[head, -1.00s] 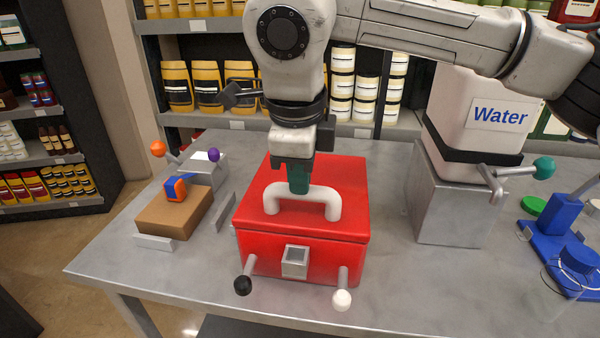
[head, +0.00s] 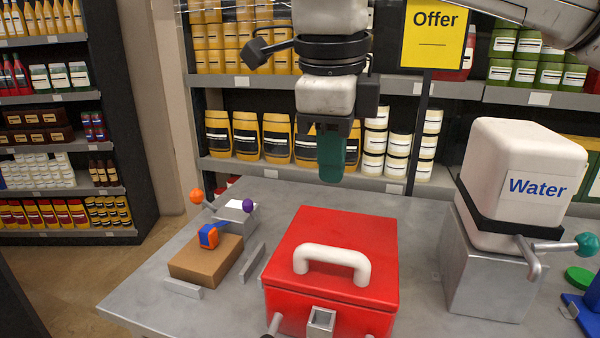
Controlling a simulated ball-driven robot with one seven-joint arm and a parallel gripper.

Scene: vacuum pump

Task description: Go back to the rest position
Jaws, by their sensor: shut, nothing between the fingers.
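My gripper (head: 331,160) is in the upper middle of the head view, with its green fingers pointing down and together. It is empty and hangs in the air above and behind the red box. The red box (head: 312,283) stands on the metal table with its lid down. Its white handle (head: 332,258) on the lid is clear of my gripper.
A Water tank (head: 522,165) on a metal stand, with a teal-knobbed lever (head: 586,244), is at the right. At the left, a brown block (head: 206,262) carries a blue and orange piece (head: 208,236). Stocked shelves (head: 285,90) and a yellow Offer sign (head: 436,40) stand behind.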

